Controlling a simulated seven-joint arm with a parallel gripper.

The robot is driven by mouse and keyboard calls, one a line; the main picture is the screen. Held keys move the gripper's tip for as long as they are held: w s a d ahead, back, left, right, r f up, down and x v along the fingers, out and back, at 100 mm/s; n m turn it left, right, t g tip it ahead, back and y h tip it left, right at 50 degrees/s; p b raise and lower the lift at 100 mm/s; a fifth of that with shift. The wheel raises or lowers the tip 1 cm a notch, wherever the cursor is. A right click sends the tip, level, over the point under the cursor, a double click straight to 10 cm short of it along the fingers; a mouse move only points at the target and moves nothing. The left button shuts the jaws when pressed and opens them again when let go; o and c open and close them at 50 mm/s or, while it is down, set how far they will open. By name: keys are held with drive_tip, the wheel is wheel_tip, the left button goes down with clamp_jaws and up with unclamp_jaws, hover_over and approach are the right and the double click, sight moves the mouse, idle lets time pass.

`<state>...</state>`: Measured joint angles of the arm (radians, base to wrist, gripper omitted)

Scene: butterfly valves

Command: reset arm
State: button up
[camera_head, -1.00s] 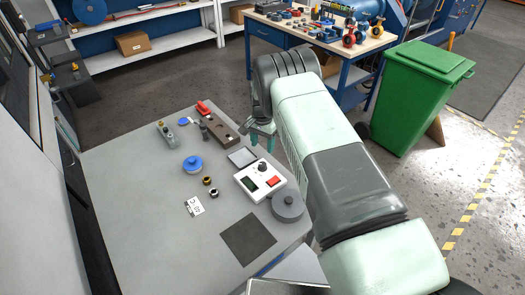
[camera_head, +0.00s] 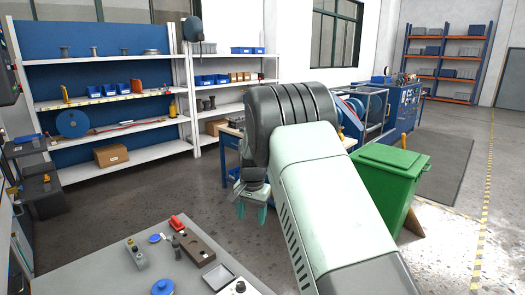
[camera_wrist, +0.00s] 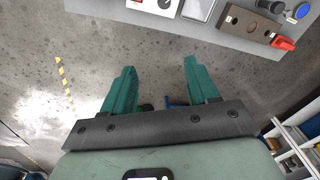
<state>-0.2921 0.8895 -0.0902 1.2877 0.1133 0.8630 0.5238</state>
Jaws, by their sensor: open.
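My gripper (camera_head: 252,212) hangs below the wrist end of my arm in the head view, beyond the far right corner of the grey table. In the wrist view my gripper (camera_wrist: 158,90) has its two teal fingers wide apart with nothing between them. The grey table (camera_head: 100,275) is partly in the head view, at the lower left. My arm covers part of the middle and right of the head view.
On the table are a brown block (camera_head: 195,249), a red-handled part (camera_head: 177,222), a blue round part (camera_head: 162,287) and a grey tray (camera_head: 217,277). A green bin (camera_head: 390,180) stands right of my arm. Shelves (camera_head: 120,131) line the back left. Open floor lies between.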

drive_tip(key=s+d+r+n+t, duration=0.1)
drive_tip(key=s+d+r, duration=0.4)
drive_tip(key=s+r, duration=0.5)
drive_tip(key=s+d+r+n+t, duration=0.1)
drive_tip(key=s+d+r, duration=0.4)
drive_tip(key=r, duration=0.8)
drive_tip(key=s+d+r+n+t, duration=0.1)
drive_tip(key=s+d, duration=0.1)
drive_tip(key=s, duration=1)
drive_tip(key=s+d+n+t, duration=0.1)
drive_tip(key=s+d, duration=0.1)
drive_tip(key=s, duration=1)
drive_tip(key=shift+s+d+r, duration=0.3)
drive_tip(key=shift+s+r, duration=0.05)
drive_tip(key=shift+r, duration=0.05)
